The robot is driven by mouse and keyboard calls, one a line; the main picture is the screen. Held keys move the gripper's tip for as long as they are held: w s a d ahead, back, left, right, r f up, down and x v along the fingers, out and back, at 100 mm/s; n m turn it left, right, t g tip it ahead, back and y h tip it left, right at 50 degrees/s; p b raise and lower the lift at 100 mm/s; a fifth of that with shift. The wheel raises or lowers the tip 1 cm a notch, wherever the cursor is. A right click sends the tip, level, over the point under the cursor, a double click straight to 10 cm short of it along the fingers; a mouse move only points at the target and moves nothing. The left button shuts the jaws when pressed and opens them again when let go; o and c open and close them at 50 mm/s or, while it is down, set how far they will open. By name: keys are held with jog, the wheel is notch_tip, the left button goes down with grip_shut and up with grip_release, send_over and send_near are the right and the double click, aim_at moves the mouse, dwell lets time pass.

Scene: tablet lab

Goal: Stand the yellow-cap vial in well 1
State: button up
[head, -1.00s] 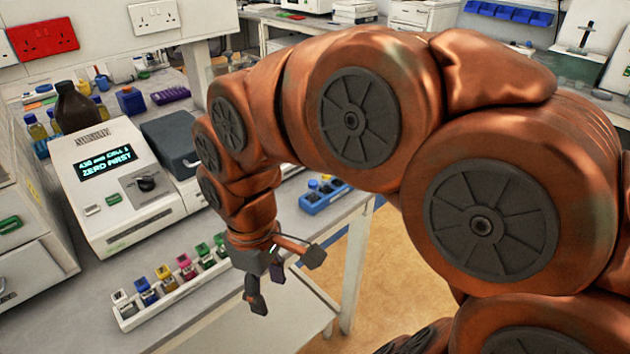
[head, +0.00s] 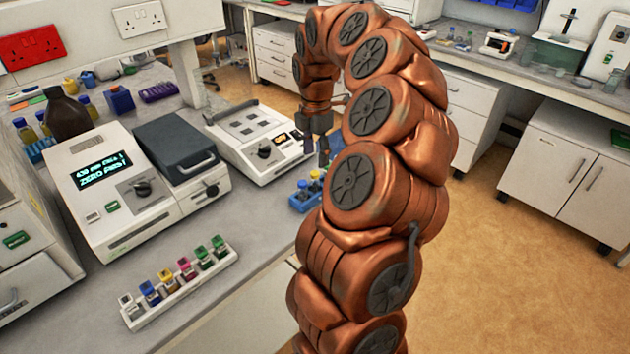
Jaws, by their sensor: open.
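A vial with a yellow cap (head: 315,187) stands in a small blue rack (head: 300,204) at the bench's right edge, beside a blue-capped one. The arm hides part of the rack. My gripper (head: 316,152) is open and points down above the rack, with its fingertips a little above the yellow cap. It looks empty. A white instrument (head: 285,165) with several grey squares (head: 250,121) on top and a lit orange display stands just left of my gripper. These squares may be wells; no well number is readable.
A white rack (head: 185,290) of several colour-topped pieces lies at the front of the bench. A white instrument reading "ZERO FIRST" (head: 103,168) and a dark-lidded block (head: 178,148) stand behind it. Bare bench lies between that rack and the blue one.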

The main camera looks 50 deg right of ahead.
aim_at(315, 173)
jog(key=shift+w+f+p, duration=0.1)
jog(key=shift+f+p, duration=1.35)
jog(key=shift+f, duration=2.4)
jog(key=shift+c, duration=0.2)
grip_shut()
